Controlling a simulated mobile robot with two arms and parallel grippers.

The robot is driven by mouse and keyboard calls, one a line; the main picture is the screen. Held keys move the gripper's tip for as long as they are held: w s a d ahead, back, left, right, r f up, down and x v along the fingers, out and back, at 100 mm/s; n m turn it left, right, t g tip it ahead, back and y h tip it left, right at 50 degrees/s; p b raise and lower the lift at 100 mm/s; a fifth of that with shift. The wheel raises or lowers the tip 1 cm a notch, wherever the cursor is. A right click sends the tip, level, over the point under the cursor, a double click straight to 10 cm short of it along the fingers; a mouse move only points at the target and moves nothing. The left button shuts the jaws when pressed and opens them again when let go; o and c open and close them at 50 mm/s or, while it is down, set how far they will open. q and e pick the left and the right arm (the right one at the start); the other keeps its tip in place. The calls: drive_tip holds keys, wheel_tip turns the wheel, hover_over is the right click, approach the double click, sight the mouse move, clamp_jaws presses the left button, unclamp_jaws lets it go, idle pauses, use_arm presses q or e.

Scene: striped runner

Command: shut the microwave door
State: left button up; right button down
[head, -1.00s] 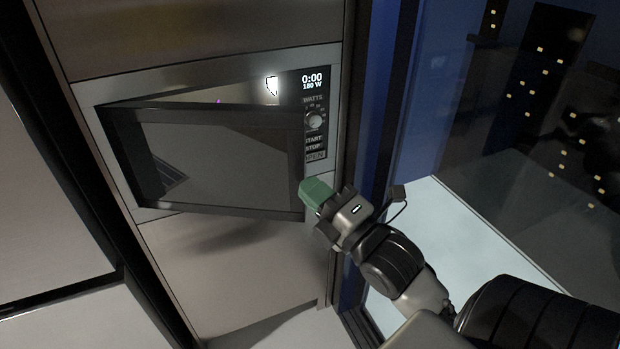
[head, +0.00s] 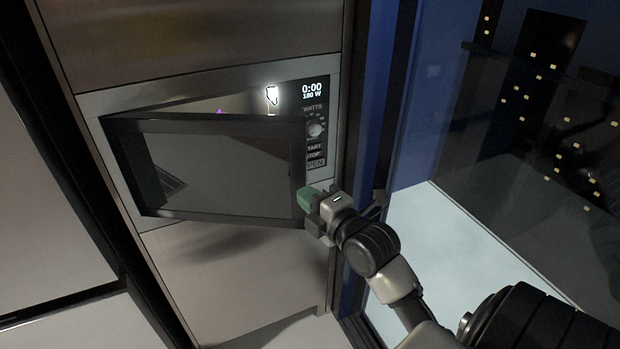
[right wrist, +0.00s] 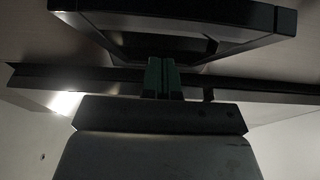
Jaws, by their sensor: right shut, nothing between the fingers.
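The microwave (head: 90,107) is built into a steel cabinet. Its door (head: 215,170) is hinged at the left and stands part way open, with a gap along the top and at the free right edge. My right gripper (head: 305,197) is shut and empty, its green fingers at the lower right corner of the door. I cannot tell whether they touch it. In the right wrist view the shut fingers (right wrist: 161,75) point at the dark door (right wrist: 180,20) edge. My left gripper is not in view.
A blue window frame (head: 400,100) and glass stand close on the right. A pale ledge (head: 440,240) lies below the glass. Steel cabinet front (head: 230,270) is below the microwave.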

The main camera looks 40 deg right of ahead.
sight(300, 176)
drive_tip(key=w+d+p, duration=0.1)
drive_tip(key=w+d, duration=0.2)
drive_tip(key=shift+w, duration=0.1)
idle(0.3)
